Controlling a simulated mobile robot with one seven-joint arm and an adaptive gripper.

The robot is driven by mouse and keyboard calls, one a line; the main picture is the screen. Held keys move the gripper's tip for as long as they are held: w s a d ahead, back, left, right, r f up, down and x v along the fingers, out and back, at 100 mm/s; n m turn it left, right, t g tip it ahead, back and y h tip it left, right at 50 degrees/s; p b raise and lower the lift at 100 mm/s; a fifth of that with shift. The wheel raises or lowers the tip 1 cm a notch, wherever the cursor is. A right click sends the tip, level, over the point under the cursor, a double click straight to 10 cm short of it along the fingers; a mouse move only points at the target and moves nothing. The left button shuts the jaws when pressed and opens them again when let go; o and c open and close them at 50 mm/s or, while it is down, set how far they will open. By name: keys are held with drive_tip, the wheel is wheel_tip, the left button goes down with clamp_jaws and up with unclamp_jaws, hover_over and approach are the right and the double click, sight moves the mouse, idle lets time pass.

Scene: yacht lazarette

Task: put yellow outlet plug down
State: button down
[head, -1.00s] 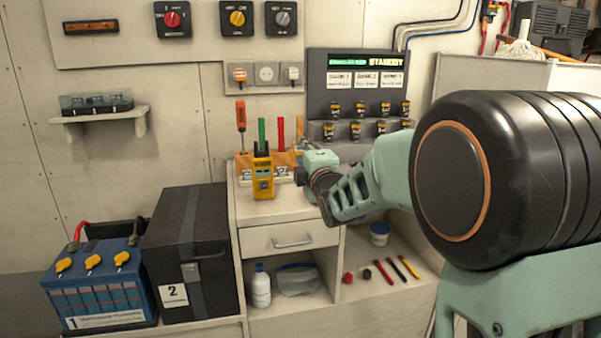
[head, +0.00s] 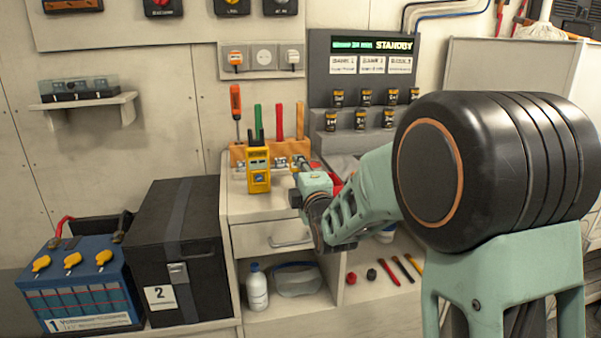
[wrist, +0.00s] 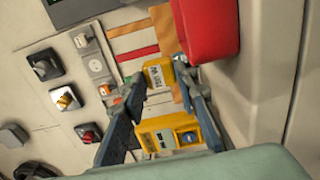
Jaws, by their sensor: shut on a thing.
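The yellow outlet plug (wrist: 158,75) is a small yellow block with a printed label, held between my fingertips in the wrist view. My gripper (wrist: 160,84) is shut on it. In the head view my gripper (head: 299,168) is low over the countertop (head: 237,203), in front of the tool rack. The plug is mostly hidden there. I cannot tell whether it touches the countertop.
A yellow tester (head: 258,172) stands close left of my gripper. An orange rack (head: 283,149) with upright tools is behind, and a red object (wrist: 208,28) is close to the right. Wall sockets (head: 264,57) are above. Bare countertop shows front left.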

drive_tip(key=shift+f+b, duration=0.6)
drive_tip(key=shift+b, duration=0.35)
drive_tip(key=c, duration=1.5)
unclamp_jaws()
drive_tip(key=shift+r, duration=0.1)
drive_tip(key=shift+r+p, duration=0.8)
drive_tip(key=shift+p, duration=0.4)
drive_tip(key=v, duration=1.2)
drive_tip(key=shift+f+p, duration=0.2)
drive_tip(key=shift+p, duration=0.2)
drive_tip(key=shift+a, duration=0.1)
